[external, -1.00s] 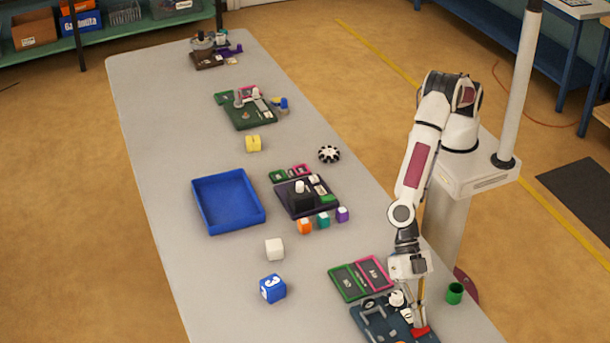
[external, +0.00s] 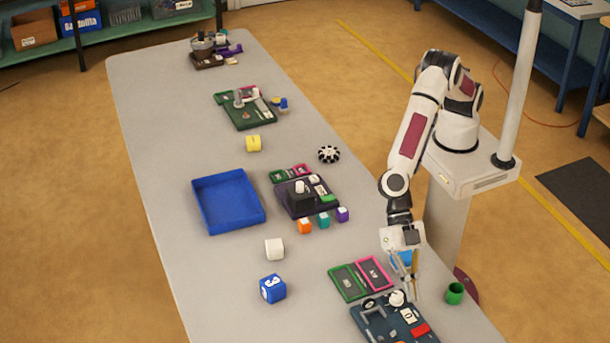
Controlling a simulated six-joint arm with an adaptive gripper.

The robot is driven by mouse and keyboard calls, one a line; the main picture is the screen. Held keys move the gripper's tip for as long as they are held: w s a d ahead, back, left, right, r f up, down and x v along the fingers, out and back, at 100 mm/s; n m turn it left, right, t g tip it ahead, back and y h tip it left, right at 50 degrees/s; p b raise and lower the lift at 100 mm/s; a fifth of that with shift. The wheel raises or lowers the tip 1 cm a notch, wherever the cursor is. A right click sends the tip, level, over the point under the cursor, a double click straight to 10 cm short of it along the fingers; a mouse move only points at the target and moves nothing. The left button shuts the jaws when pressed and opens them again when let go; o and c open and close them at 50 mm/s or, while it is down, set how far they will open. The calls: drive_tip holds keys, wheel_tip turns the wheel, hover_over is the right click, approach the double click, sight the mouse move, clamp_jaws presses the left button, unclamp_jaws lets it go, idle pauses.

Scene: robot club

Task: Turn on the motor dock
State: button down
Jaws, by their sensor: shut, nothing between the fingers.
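A dark blue board (external: 372,330) with several fittings lies at the near end of the table, partly cut off by the picture's bottom edge. I cannot read a label that marks it as the motor dock. It carries a red block-like part (external: 420,330), a small white panel with a dark mark (external: 406,314) and a white knob (external: 397,298). My gripper (external: 414,288) is shut and empty, pointing down above the board's back right side, apart from the red part. Other boards stand farther off: a dark purple one (external: 327,207) and a green one (external: 245,121).
Green and pink framed trays (external: 348,283) lie just behind the blue board. A green cup (external: 454,293) stands to its right, near the table edge. A blue tray (external: 228,200), a blue cube (external: 272,289) and a white cube (external: 274,249) are to the left, with bare table between.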

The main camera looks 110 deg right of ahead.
drive_tip(key=v, duration=0.2)
drive_tip(key=w+v, duration=0.1)
drive_tip(key=v, duration=0.2)
drive_tip(key=shift+d, duration=0.1)
idle(0.7)
drive_tip(key=s+d+f+m+g+h, duration=0.2)
drive_tip(key=s+d+f+m, duration=0.1)
drive_tip(key=s+d+m, duration=0.45)
drive_tip(key=s+d+r+m+t+h, duration=0.2)
drive_tip(key=s+d+r, duration=0.4)
drive_tip(key=d, duration=0.8)
drive_tip(key=s+d+r+m+t+h, duration=0.2)
drive_tip(key=s+d+r+m, duration=0.3)
drive_tip(key=d, duration=0.9)
drive_tip(key=s+d+r+m+t+h, duration=0.2)
drive_tip(key=s+d+r, duration=0.6)
drive_tip(key=d, duration=0.6)
drive_tip(key=s+m+h, duration=0.1)
drive_tip(key=s+m, duration=0.1)
drive_tip(key=shift+s+d, duration=0.25)
drive_tip(key=shift+s, duration=0.15)
